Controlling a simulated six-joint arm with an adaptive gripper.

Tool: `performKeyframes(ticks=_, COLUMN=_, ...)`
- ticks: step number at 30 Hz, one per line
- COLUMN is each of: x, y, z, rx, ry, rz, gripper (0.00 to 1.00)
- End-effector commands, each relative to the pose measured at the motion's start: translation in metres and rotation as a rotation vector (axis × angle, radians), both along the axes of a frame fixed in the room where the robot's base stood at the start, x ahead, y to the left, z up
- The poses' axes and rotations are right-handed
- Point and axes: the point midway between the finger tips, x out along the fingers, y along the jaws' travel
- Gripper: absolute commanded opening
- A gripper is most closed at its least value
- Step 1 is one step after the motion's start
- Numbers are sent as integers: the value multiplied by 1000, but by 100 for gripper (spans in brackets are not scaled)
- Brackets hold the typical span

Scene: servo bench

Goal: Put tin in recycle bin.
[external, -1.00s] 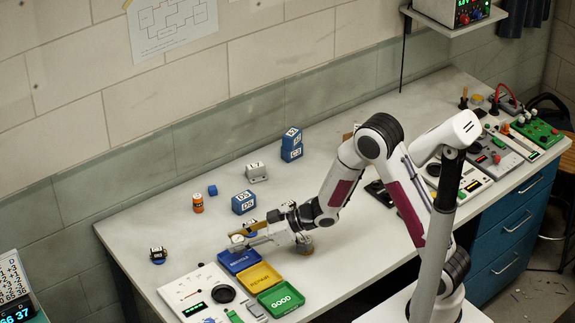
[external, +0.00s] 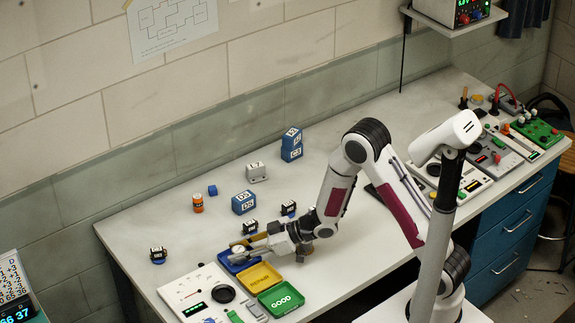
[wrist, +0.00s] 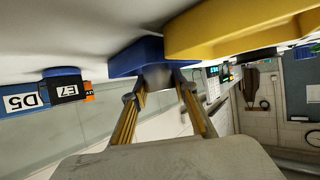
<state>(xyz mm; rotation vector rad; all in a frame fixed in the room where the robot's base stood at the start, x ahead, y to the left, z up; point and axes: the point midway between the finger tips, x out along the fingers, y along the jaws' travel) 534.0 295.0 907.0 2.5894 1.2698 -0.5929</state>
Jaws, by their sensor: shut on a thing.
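My gripper (external: 238,253) is low over the blue recycle bin (external: 229,267), a shallow tray marked RECYCLE at the left end of a row of trays. It is shut on a small grey tin (wrist: 158,77), seen between the fingertips in the wrist view. The blue tray (wrist: 125,62) is right behind the tin there. In the external view the fingers cover much of the tin and of the tray. I cannot tell whether the tin touches the tray floor.
A white panel (external: 190,291) lies left. Small dark-and-blue parts (external: 248,228), blue boxes (external: 243,203) and an orange cylinder (external: 198,204) stand behind.

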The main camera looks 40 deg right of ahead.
Motion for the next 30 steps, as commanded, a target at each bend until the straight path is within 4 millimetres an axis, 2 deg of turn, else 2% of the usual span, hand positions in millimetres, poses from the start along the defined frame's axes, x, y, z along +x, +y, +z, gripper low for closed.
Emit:
performKeyframes(ticks=3, x=0, y=0, z=-2, rx=0, ry=0, rz=0, gripper=6)
performKeyframes(ticks=4, x=0, y=0, z=-2, rx=0, ry=0, rz=0, gripper=35)
performKeyframes(ticks=20, x=0, y=0, z=2, rx=0, ry=0, rz=0, gripper=35)
performKeyframes(ticks=30, x=-18, y=-25, z=16, rx=-1, ry=-1, rz=-2, gripper=35)
